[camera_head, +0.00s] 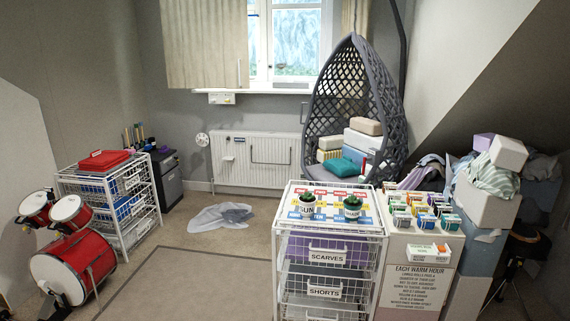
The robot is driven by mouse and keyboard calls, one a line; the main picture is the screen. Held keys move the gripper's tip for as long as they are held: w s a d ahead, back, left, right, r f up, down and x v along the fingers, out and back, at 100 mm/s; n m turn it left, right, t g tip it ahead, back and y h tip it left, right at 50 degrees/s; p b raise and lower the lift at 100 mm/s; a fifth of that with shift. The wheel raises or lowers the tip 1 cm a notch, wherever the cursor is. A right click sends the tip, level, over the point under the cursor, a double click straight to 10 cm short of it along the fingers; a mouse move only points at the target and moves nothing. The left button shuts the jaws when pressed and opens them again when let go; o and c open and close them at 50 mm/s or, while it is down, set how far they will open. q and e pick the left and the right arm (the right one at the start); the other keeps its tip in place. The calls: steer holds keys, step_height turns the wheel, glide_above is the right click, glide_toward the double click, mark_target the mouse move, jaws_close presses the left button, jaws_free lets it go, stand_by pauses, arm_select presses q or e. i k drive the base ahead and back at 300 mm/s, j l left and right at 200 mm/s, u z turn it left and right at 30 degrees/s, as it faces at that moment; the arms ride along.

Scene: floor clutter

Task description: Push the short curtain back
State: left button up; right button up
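A short beige curtain (203,45) hangs at the left side of the window (287,40) on the back wall and reaches down to about the sill. It covers wall and the left edge of the window. A second, narrower curtain panel (354,20) hangs at the window's right side, partly behind the hanging chair. Neither of my grippers shows in the head view.
A hanging wicker chair (309,125) holding boxes stands right of the radiator (232,160). Wire drawer units (375,265) stand in front and at left (155,195), near a red drum set (62,275). A cloth (215,217) lies on the floor beyond the rug (180,285).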

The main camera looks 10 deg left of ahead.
mark_target(234, 12)
steer(key=i+j+u, duration=0.55)
steer(key=i+u, duration=0.3)
steer(key=i, duration=0.15)
steer(key=i+u, duration=0.45)
steer(key=i+z, duration=0.15)
steer(key=i, duration=0.4)
steer(key=i+j+z, duration=0.15)
steer(key=i, duration=0.4)
steer(key=i+j+z, duration=0.1)
steer(key=i, duration=0.45)
steer(key=i+j+z, duration=0.15)
steer(key=i+j, duration=0.15)
steer(key=i, duration=0.25)
steer(key=i+l+z, duration=0.2)
steer(key=i+z, duration=0.15)
steer(key=i, duration=0.2)
steer(key=i+z, duration=0.3)
steer(key=i, duration=0.25)
steer(key=i+z, duration=0.35)
steer(key=i, duration=0.2)
